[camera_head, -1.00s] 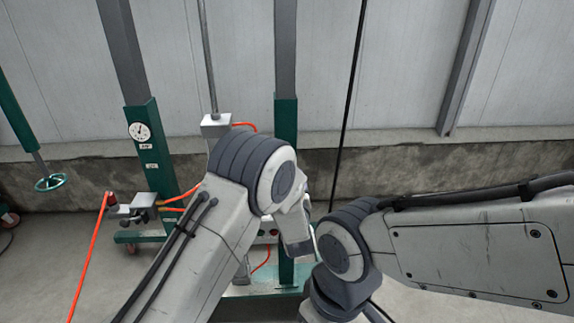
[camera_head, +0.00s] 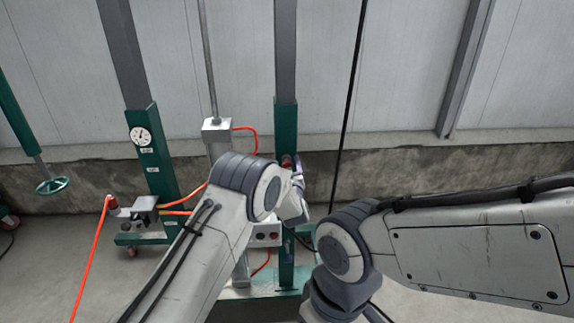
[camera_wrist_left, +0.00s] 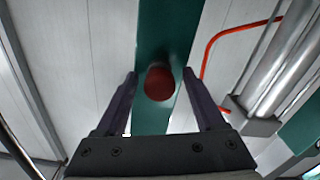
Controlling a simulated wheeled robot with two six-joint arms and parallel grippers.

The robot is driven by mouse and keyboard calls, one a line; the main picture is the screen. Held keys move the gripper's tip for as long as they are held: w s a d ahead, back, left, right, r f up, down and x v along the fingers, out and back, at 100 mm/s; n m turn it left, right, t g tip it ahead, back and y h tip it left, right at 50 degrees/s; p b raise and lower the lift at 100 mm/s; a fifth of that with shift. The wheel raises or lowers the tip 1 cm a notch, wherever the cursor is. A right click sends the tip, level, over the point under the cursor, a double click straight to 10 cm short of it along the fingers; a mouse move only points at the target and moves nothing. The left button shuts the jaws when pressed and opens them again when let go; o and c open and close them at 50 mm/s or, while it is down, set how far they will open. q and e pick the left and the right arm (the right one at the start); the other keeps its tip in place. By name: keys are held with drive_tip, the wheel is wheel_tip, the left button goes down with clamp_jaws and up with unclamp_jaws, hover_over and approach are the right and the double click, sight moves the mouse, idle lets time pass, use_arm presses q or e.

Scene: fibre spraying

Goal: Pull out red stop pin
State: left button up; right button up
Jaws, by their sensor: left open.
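The red stop pin (camera_wrist_left: 159,83) shows in the left wrist view as a dark red round knob on a green post (camera_wrist_left: 153,120). In the head view, a small red part of the pin (camera_head: 287,160) shows on the green post, just above my left wrist. My left gripper (camera_wrist_left: 160,76) is open, with one dark finger on each side of the knob. I see gaps between the fingers and the knob in that view; how far the fingers reach along the pin I cannot tell. My right gripper is out of view; only the right arm shows.
A grey cylinder (camera_head: 217,140) with an orange hose (camera_head: 252,132) stands left of the post. A button box (camera_head: 266,237) sits low behind my left arm. A second green post with a dial (camera_head: 141,135) stands further left. A black cable (camera_head: 346,110) hangs to the right.

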use_arm(q)
drive_tip(key=shift+c, duration=0.3)
clamp_jaws()
idle(1.0)
